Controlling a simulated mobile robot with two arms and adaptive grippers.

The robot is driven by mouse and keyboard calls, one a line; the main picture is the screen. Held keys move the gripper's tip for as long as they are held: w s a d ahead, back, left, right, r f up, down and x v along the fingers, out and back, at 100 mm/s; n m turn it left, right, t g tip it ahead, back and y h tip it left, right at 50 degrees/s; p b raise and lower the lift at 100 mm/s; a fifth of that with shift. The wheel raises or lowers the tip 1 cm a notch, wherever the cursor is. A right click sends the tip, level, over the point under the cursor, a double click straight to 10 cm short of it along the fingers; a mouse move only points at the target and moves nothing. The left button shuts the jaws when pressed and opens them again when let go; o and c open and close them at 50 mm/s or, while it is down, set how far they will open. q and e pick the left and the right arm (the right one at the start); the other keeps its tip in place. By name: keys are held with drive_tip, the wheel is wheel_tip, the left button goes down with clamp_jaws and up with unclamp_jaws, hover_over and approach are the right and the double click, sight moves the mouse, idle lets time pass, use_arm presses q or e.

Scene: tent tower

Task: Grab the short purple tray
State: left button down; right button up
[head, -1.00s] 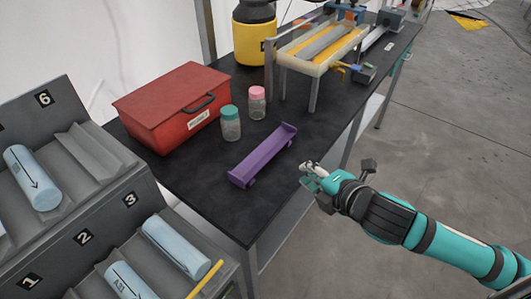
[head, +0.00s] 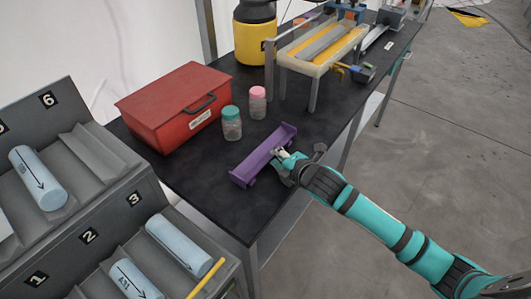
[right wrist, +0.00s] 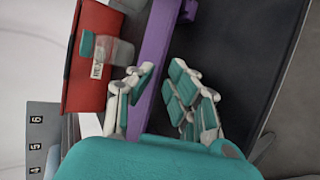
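The short purple tray (head: 254,165) lies on the black table top, near its right edge in the head view. My right gripper (head: 281,156) reaches in from the right and is at the tray's right side, covering part of it. In the right wrist view the purple tray (right wrist: 152,60) runs between the two open fingers (right wrist: 158,88), with one finger on each side. A gap shows between the right finger and the tray; contact on the left side is unclear. My left gripper is not in view.
A red box (head: 175,110), a teal-lidded jar (head: 232,125) and a pink-lidded jar (head: 257,103) stand behind the tray on the black table (head: 205,195). A grey rack (head: 100,200) with blue cylinders stands at left. A yellow-topped stand (head: 318,48) is farther back.

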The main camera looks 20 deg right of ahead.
drive_tip(key=shift+x, duration=1.05)
clamp_jaws()
drive_tip(key=shift+r, duration=0.1)
